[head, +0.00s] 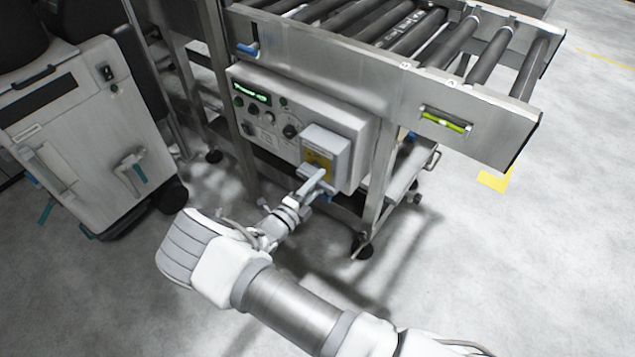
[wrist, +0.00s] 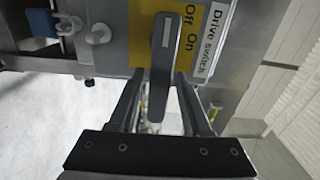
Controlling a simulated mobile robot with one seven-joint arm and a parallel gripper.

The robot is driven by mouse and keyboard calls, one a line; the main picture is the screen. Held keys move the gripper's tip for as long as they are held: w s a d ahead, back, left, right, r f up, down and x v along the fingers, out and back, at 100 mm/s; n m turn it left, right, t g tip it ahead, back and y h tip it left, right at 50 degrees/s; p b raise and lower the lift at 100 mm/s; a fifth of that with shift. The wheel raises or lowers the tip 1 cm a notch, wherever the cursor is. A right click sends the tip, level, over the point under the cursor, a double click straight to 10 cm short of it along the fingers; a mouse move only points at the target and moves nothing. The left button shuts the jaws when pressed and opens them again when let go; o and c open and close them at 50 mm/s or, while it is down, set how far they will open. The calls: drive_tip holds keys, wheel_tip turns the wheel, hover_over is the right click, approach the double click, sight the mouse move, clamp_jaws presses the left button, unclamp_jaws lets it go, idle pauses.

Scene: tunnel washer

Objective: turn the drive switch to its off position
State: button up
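The drive switch is a dark grey lever (wrist: 164,60) in front of a yellow plate (wrist: 190,50) marked "Off" and "On", with a "Drive switch" label (wrist: 212,40) beside it. The text runs sideways in the wrist view. A pale mark shows near the lever's upper end; I cannot tell which position it is set to. My gripper (wrist: 160,85) is open, with one finger on each side of the lever and visible gaps to it. In the head view the yellow plate (head: 317,162) is on a grey box, and my gripper (head: 316,186) is just in front, partly hiding the lever.
The control panel (head: 262,122), with a green display and several knobs, is left of the switch box (head: 325,142). The roller conveyor's side rail (head: 340,60) overhangs above. A frame leg (head: 378,190) stands to the right. A white cabinet (head: 75,130) is at the left. Open floor lies in front.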

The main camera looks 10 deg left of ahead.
drive_tip(key=shift+o, duration=0.6)
drive_tip(key=p+v, duration=0.1)
drive_tip(key=v, duration=1.6)
drive_tip(key=shift+s, duration=0.2)
drive_tip(key=shift+a, duration=0.1)
